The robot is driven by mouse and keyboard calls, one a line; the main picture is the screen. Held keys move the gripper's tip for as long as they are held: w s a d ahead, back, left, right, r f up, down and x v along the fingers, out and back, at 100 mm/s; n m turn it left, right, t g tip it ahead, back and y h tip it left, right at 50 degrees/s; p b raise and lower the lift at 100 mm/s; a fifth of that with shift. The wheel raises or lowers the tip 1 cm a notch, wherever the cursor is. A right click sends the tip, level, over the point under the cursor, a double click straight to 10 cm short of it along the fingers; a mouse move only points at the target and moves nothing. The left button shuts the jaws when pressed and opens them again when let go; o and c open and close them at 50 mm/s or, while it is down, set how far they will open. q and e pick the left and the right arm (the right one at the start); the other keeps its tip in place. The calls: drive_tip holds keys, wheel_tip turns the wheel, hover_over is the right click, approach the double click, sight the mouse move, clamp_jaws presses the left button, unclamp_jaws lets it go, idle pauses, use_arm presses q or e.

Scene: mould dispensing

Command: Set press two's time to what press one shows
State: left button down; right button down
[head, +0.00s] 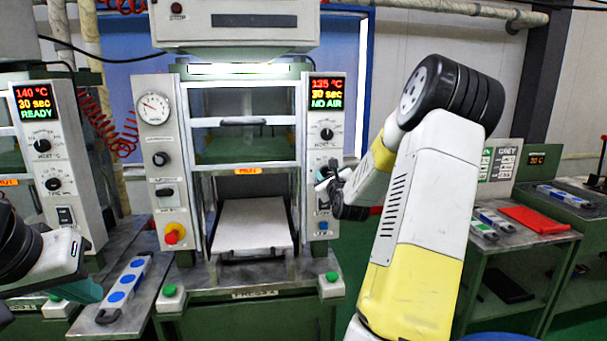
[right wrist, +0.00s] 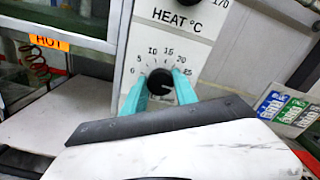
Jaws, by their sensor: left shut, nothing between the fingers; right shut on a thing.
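Press one (head: 78,215) stands at the left; its display (head: 36,102) reads 140 °C, 30 sec, READY. The middle press, taken as press two (head: 157,205), has a display (head: 326,94) reading 135 °C, 30 sec, NO AIR. My right gripper (head: 326,180) is at that press's right panel, below the heat knob (head: 327,134). In the right wrist view its teal fingers (right wrist: 160,90) are shut on a black knob (right wrist: 160,81) under the HEAT °C label. The knob's own label is hidden. My left gripper (head: 85,291) is shut and empty at the lower left.
A grey strip with blue discs (head: 124,288) lies on the side table beside my left gripper. A flat plate (head: 250,225) sits inside press two. Green buttons (head: 170,291) and a red-yellow stop button (head: 174,234) are on press two's front. Benches with a red sheet (head: 540,219) stand right.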

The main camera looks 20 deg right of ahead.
drive_tip(key=c, duration=1)
unclamp_jaws()
drive_tip(key=shift+o, duration=0.2)
drive_tip(key=v, duration=0.8)
drive_tip(key=shift+w+d, duration=0.1)
